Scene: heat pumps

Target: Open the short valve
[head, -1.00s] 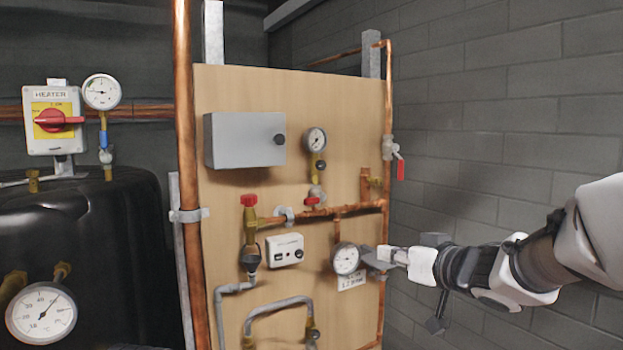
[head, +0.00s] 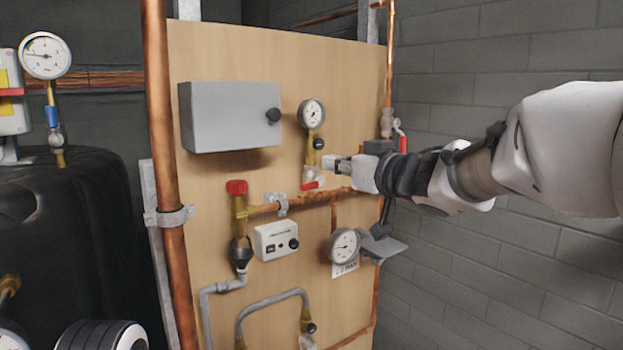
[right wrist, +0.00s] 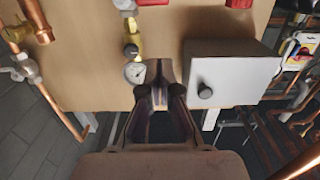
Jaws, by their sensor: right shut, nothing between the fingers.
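A small valve with a short red handle (head: 311,185) sits below the upper gauge (head: 312,114) on the wooden board. Its red handle (right wrist: 153,2) is cut off by the top edge of the right wrist view. A second valve (head: 403,141) with a red lever is on the copper pipe at the board's right edge. My right gripper (head: 332,165) is shut and empty, just right of and above the short handle. Contact cannot be told. Its fingers (right wrist: 160,78) point at the board in the wrist view.
A grey box (head: 230,117) is left of the upper gauge. A red-capped valve (head: 237,187), a white control box (head: 276,240) and a lower gauge (head: 343,245) sit lower on the board. A black tank (head: 65,230) stands at left. A brick wall is at right.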

